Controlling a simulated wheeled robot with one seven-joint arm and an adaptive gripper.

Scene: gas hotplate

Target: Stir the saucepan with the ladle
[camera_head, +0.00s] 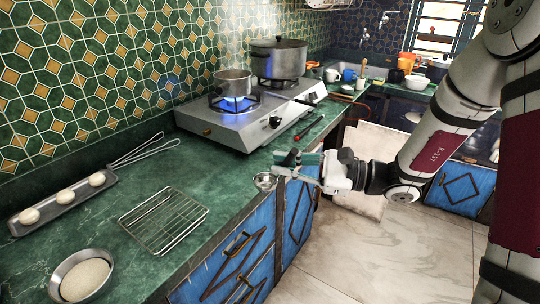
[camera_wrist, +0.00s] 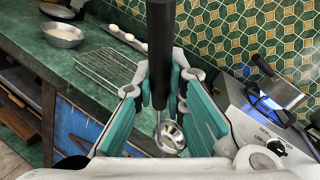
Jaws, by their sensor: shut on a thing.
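The saucepan (camera_head: 233,84) is a small metal pot on a lit burner, with steam above it. It also shows at the right of the wrist view (camera_wrist: 281,91). My gripper (camera_head: 298,160) is at the front edge of the counter, in front of and below the stove. In the wrist view its teal-padded fingers (camera_wrist: 160,98) are shut on the dark handle of the ladle (camera_wrist: 161,50). The ladle's metal bowl (camera_head: 265,181) hangs by the counter's front edge, apart from the saucepan. What the saucepan holds is hidden.
A large lidded pot (camera_head: 278,59) stands on the stove (camera_head: 232,125) behind the saucepan. A red-tipped utensil (camera_head: 310,126) lies at the stove's front. A wire rack (camera_head: 164,221), a bowl (camera_head: 82,276) and a tray of white balls (camera_head: 62,204) occupy the counter's left.

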